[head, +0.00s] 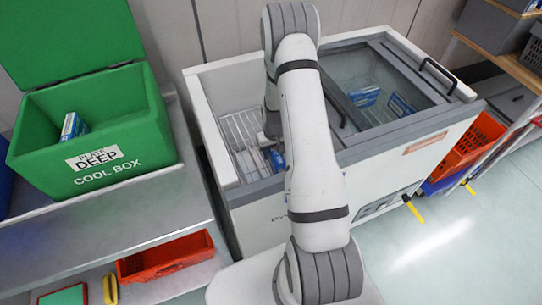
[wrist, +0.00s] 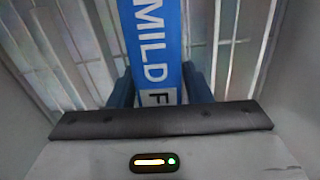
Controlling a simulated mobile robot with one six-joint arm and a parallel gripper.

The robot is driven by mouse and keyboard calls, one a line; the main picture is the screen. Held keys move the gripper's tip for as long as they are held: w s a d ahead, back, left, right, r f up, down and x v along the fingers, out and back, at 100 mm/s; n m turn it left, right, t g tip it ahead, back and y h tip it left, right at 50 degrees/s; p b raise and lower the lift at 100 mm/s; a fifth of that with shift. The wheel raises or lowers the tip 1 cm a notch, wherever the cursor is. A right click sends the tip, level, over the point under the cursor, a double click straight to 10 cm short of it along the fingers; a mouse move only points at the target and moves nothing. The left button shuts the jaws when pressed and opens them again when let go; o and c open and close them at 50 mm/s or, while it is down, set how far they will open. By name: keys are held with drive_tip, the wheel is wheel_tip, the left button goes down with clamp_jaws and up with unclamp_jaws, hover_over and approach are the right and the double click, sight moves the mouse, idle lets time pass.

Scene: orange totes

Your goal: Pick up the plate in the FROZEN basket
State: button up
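A blue box (wrist: 155,45) with white "MILD" lettering runs up the middle of the wrist view. The two blue fingers of my gripper (wrist: 158,88) lie close on either side of its near end; whether they press on it is unclear. In the head view my arm reaches into the open left part of the chest freezer (head: 330,165), where white wire basketwork (head: 238,128) shows. A blue box (head: 277,158) shows low beside my arm there, and my fingers are hidden. I see no dish-shaped plate and no "FROZEN" label.
A green cool box (head: 125,145) labelled "PLATE DEEP" stands open on a metal bench at left, with a blue carton (head: 72,127) inside. A sliding glass lid (head: 425,80) covers the freezer's right part. Orange totes (head: 475,145) stand at right; an orange tray (head: 165,257) lies below the bench.

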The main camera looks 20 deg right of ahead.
clamp_jaws()
drive_tip(key=shift+r, duration=0.15)
idle(0.4)
